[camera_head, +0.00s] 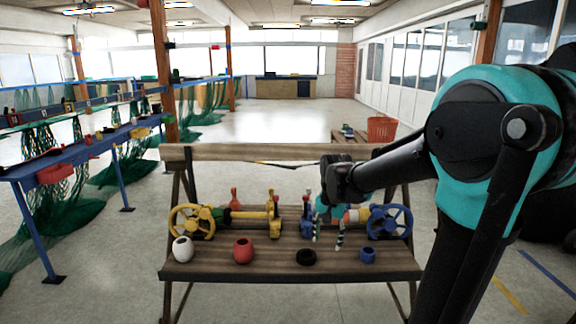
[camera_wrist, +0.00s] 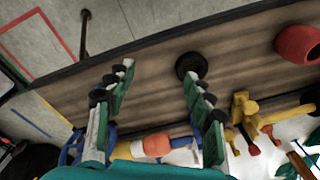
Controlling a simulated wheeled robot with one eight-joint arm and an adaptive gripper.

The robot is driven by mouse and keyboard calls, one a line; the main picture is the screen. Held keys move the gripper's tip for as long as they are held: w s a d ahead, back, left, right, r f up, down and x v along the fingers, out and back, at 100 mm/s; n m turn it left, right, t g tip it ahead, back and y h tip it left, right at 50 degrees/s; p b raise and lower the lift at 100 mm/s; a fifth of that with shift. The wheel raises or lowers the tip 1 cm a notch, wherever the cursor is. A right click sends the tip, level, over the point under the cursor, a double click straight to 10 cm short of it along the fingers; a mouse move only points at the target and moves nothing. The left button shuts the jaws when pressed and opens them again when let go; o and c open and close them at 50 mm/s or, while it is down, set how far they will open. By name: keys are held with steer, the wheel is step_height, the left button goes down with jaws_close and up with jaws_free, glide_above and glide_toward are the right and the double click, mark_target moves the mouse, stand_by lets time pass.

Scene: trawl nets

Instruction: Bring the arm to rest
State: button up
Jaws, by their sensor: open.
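My gripper (camera_head: 328,237) is above the right half of the wooden bench (camera_head: 215,270), its fingers pointing down in front of the blue handwheel assembly. In the wrist view my gripper (camera_wrist: 159,72) has its two green, black-tipped fingers spread wide with nothing between them. A black ring (camera_head: 306,257) lies on the bench; in the wrist view it shows just beyond the right fingertip (camera_wrist: 190,66).
The bench carries a yellow handwheel (camera_head: 191,221), a blue handwheel (camera_head: 390,221), a white pot (camera_head: 182,250), a red pot (camera_head: 243,251) and a small blue pot (camera_head: 367,255). A blue table (camera_head: 85,148) with green nets stands left. An orange basket (camera_head: 381,130) stands behind. Open floor lies beyond.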

steer(key=s+d+f+n+t, duration=0.1)
steer(key=s+d+f+n, duration=0.2)
steer(key=s+f, duration=0.2)
steer(key=s+d+f+n+t, duration=0.1)
steer(key=s+d+f+n, duration=0.2)
steer(key=s+f, duration=0.3)
steer(key=s+d, duration=0.1)
steer(key=s, duration=0.3)
steer(key=shift+s+t, duration=0.4)
steer(key=shift+o, duration=0.4)
stand_by(0.4)
